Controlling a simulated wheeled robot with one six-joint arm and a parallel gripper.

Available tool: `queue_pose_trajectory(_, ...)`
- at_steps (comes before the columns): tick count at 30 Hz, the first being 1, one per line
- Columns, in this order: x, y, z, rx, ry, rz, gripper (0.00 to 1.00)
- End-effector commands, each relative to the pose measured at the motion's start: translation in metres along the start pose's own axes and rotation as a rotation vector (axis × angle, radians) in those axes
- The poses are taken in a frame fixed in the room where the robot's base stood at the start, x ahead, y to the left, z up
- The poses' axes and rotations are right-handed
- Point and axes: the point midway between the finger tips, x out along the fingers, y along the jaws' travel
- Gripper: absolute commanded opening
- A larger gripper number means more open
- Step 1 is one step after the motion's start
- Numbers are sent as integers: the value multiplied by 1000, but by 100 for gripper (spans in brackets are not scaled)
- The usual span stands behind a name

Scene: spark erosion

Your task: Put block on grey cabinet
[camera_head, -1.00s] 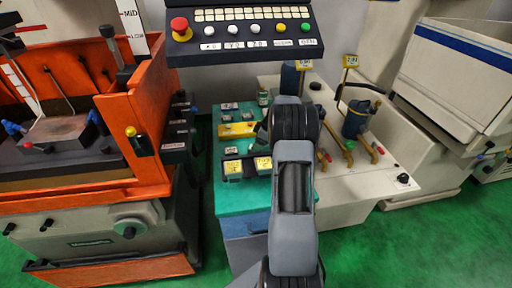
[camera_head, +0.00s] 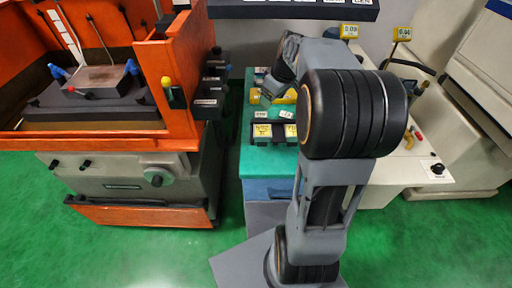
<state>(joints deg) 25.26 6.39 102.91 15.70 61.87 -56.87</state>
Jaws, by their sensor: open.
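A grey-brown metal block (camera_head: 103,80) lies on the dark fixture inside the orange-walled machine tank (camera_head: 110,143) at the left. It may be the block of the task; no other plain block shows clearly. A low cabinet with a teal top (camera_head: 262,162) and blue-grey sides (camera_head: 268,190) stands in the middle; I cannot tell whether it is the grey cabinet. My arm hides part of the teal top.
Yellow-labelled boxes (camera_head: 273,133) sit on the teal top. A white cabinet (camera_head: 400,185) with tools stands behind my arm at the right. A black control panel (camera_head: 290,10) hangs above. The orange tank wall (camera_head: 185,60) rises between block and cabinet. Green floor is clear in front.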

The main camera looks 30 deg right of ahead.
Motion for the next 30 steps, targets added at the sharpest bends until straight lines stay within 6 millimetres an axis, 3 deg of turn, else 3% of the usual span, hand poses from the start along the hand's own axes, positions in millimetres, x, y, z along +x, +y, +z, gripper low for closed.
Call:
queue_pose_trajectory(1, -8, -31, 1, 30, -5, 21, 68)
queue_pose_trajectory(6, -17, -109, 22, 172, -3, 89, 68)
queue_pose_trajectory(12, -15, -167, 57, 302, 34, 143, 68)
queue_pose_trajectory(20, -7, -197, 84, 391, 74, 168, 68)
queue_pose_trajectory(30, -6, -201, 87, 408, 80, 171, 68)
